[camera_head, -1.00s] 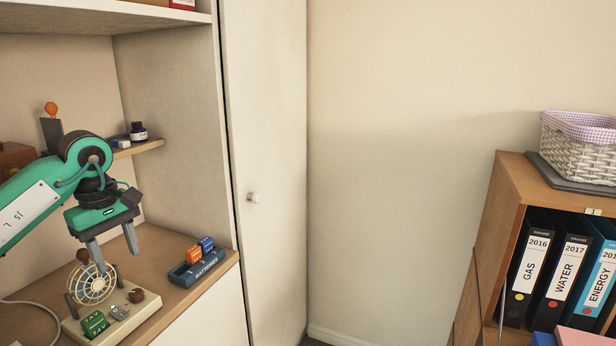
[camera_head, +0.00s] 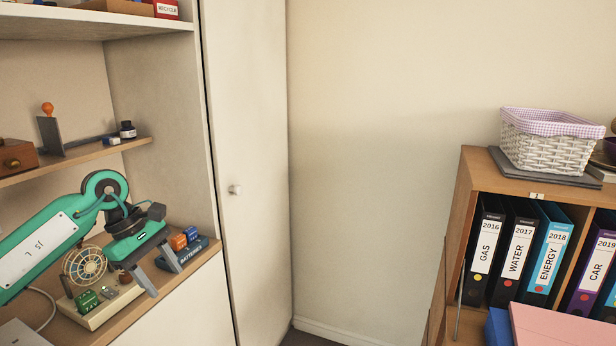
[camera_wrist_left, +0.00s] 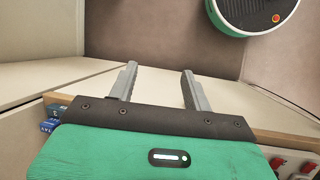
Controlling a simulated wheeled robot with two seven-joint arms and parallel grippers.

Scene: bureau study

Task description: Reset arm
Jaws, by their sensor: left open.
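My left arm comes in from the left in the head view, green with a white label. My left gripper (camera_head: 161,276) is open and empty. Its two grey fingers hang in front of the bureau desk edge, near the battery tray. In the left wrist view the gripper (camera_wrist_left: 158,85) shows both fingers spread apart with nothing between them. My right gripper is in neither view.
A fan device (camera_head: 85,265) and a blue battery tray (camera_head: 187,255) stand on the desk. A shelf (camera_head: 80,160) above holds an ink bottle (camera_head: 127,130) and a wooden box (camera_head: 17,156). Binders (camera_head: 545,255) and a basket (camera_head: 548,142) are at right. Floor between is clear.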

